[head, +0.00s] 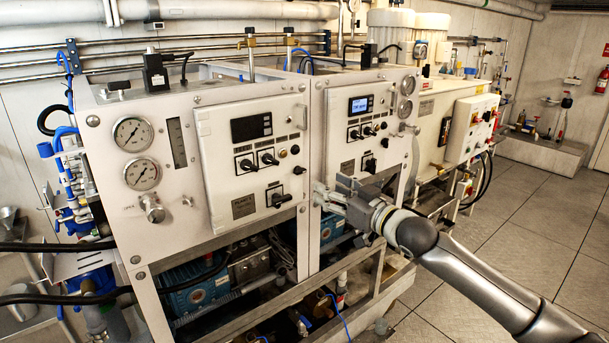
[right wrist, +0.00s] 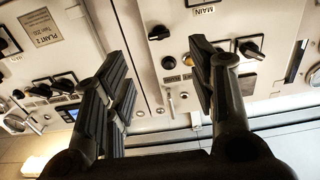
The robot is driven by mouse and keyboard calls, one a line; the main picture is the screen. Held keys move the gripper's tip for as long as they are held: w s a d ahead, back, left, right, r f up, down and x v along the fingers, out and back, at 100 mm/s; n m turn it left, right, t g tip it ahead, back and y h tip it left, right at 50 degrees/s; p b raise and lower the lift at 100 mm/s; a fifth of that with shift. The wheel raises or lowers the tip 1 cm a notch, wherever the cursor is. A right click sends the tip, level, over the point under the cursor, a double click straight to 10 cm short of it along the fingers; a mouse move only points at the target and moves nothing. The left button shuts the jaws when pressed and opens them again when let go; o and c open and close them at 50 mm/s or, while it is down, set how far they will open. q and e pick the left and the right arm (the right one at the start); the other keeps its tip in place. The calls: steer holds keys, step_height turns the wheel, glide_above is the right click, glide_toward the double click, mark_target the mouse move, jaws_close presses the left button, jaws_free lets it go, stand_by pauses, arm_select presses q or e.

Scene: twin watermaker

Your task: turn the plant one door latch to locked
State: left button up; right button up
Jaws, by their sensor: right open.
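The plant one door (head: 222,165) is the left white panel door in the head view, with a dark display and black knobs. It looks closed. Its latch (head: 300,117) is a small piece near the door's right edge. In the right wrist view, which is upside down, the latch (right wrist: 170,101) looks like a slim metal lever lying roughly along the door edge. My right gripper (head: 320,196) is open and empty, in front of the gap between the two panels, below the latch. Its fingers (right wrist: 157,60) frame the door edge and lamps, apart from the latch. My left gripper is out of view.
The plant two door (head: 366,125), with a lit display, is close on the right. A plate reading "PLANT 2" (right wrist: 40,25) shows in the wrist view. The MAIN knob (head: 277,197) sticks out from the plant one door. Gauges (head: 132,134) stand left; open floor lies right.

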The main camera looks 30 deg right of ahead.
mark_target(302, 172)
steer(key=w+p, duration=0.1)
steer(key=w, duration=0.1)
steer(key=w+p, duration=0.1)
steer(key=w, duration=0.2)
steer(key=w+p, duration=0.1)
steer(key=w, duration=0.2)
steer(key=shift+w+a+r, duration=0.1)
steer(key=shift+w+a, duration=0.1)
steer(key=shift+a, duration=0.1)
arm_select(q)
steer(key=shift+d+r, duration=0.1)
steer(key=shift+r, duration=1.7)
arm_select(e)
steer(key=shift+w+a, duration=0.1)
steer(key=shift+w, duration=0.95)
steer(key=shift+c, duration=0.4)
steer(key=c, duration=0.9)
